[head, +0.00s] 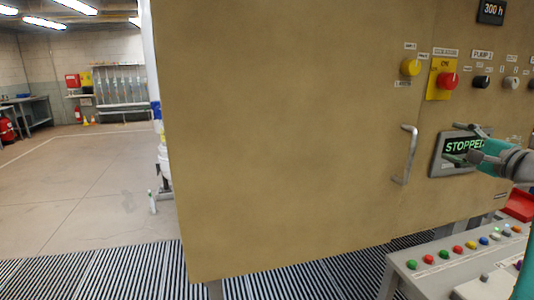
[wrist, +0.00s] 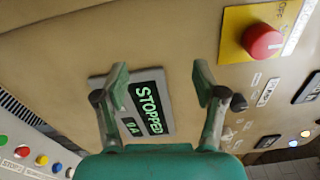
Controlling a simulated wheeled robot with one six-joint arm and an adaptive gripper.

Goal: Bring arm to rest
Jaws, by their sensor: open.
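My gripper (head: 462,144) is at the right of the head view, in front of the tan cabinet (head: 290,130). Its two fingers are apart and nothing is between them. In the wrist view my gripper (wrist: 160,88) points at a grey-framed display (wrist: 150,115) that reads "STOPPED" in green, with "0 A" beside it. The same display (head: 440,167) shows in the head view, partly hidden by my gripper. I cannot tell the exact gap between the fingertips and the panel.
A console (head: 450,262) with coloured buttons stands below. Open floor (head: 80,190) lies left.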

